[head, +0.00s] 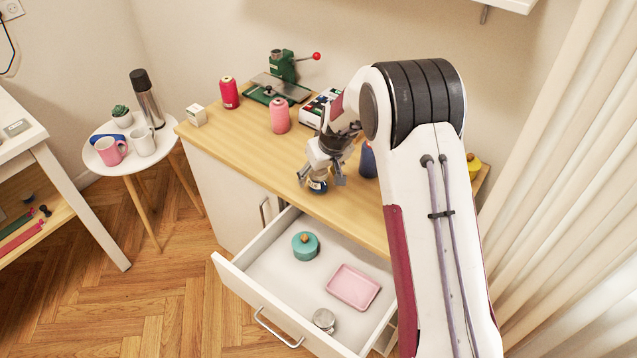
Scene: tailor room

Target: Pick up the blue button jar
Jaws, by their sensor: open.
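A small jar (317,186), showing blue with a pale band, stands near the front edge of the wooden cabinet top. It appears to be the blue button jar; its upper part is hidden by my gripper. My gripper (321,177) is open and points down over the jar, with one finger to its left and one to its right. I cannot tell whether the fingers touch it.
A dark blue object (368,162) stands right of my gripper, partly hidden by my arm. A pink spool (280,116), a red spool (229,93) and a green press (283,68) stand behind. The open drawer (262,262) below holds a teal pot (305,247) and pink tray (336,291).

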